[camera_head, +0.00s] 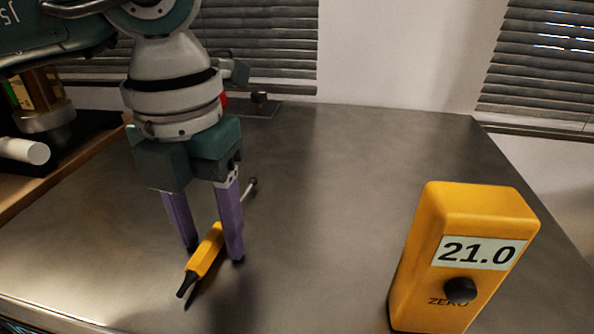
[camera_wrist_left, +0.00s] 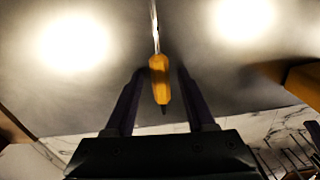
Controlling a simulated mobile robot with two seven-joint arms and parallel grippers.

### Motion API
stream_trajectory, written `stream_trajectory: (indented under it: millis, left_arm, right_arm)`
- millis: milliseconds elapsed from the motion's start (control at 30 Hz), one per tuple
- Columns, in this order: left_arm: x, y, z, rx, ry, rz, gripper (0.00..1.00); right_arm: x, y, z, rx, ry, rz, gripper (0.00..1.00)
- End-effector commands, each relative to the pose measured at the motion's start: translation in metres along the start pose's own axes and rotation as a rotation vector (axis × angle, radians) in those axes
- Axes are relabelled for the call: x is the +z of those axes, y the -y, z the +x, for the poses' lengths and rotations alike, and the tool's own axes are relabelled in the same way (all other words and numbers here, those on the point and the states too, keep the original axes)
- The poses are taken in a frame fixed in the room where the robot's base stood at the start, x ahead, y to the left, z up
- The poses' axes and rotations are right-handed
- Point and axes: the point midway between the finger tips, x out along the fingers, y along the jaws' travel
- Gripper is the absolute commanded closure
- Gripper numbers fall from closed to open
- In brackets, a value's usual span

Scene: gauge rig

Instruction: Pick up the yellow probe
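The yellow probe (camera_head: 207,251) lies on the metal table, with a black tip toward the front and a thin metal rod ending in a small ball toward the back. My left gripper (camera_head: 215,254) points down over it with its purple fingers apart, one on each side of the yellow handle. In the left wrist view the probe (camera_wrist_left: 160,78) shows between the two open fingers (camera_wrist_left: 156,85), with a gap on both sides. My right gripper is in neither view.
A yellow gauge box (camera_head: 470,235) with a display reading 21.0 and a black knob stands at the right. A small dark fixture (camera_head: 260,104) sits at the table's back edge. The metal table (camera_head: 340,200) is clear between probe and gauge.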

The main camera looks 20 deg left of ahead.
Motion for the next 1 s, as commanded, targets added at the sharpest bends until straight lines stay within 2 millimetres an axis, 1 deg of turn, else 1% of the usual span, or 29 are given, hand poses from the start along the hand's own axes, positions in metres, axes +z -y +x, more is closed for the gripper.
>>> stream_trajectory:
  millis: [33,67,400,467,1000]
  left_arm:
    - [0.0001,0.0002,-0.0002,0.0,0.0,0.0,0.52]
    - [0.0001,0.0002,-0.0003,0.0,0.0,0.0,0.56]
    - [0.0001,0.0002,-0.0004,-0.001,0.0,0.0,0.94]
    - [0.0001,0.0002,-0.0004,-0.001,0.0,0.0,1.0]
    - [0.0003,0.0003,-0.0027,-0.001,0.001,0.0,1.0]
  right_arm:
    - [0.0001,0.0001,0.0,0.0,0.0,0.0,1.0]
    - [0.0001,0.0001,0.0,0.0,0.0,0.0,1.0]
    - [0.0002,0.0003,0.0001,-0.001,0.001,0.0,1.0]
    - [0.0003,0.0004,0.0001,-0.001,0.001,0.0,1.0]
    - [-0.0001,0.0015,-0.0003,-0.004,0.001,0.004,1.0]
